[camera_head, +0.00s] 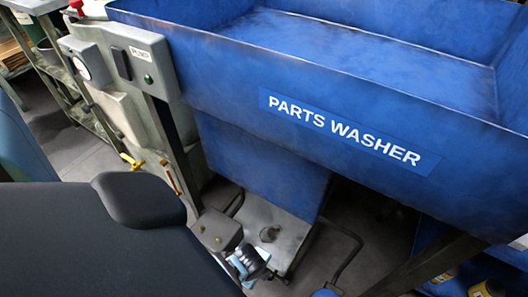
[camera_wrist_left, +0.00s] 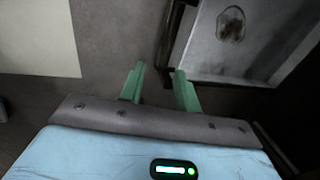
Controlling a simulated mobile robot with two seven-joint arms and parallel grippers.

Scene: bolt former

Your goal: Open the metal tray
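The metal tray (camera_head: 290,222) is a flat grey pan low under the blue parts washer, with a dark round mark on its floor. In the left wrist view the tray (camera_wrist_left: 275,45) fills the upper right, with its raised rim and a dark edge towards the fingers. My left gripper (camera_wrist_left: 157,72) has two green fingers, spread apart with nothing between them. The right finger's tip is close to the tray's near-left corner in the picture; I cannot tell whether it touches.
The parts washer (camera_head: 345,130) has a large blue basin overhanging the tray. A grey control box (camera_head: 133,62) is at its left end. Dark bent bars (camera_head: 345,245) stand right of the tray. Yellow items (camera_head: 487,288) lie at lower right. Bare floor (camera_wrist_left: 105,45) shows left of the tray.

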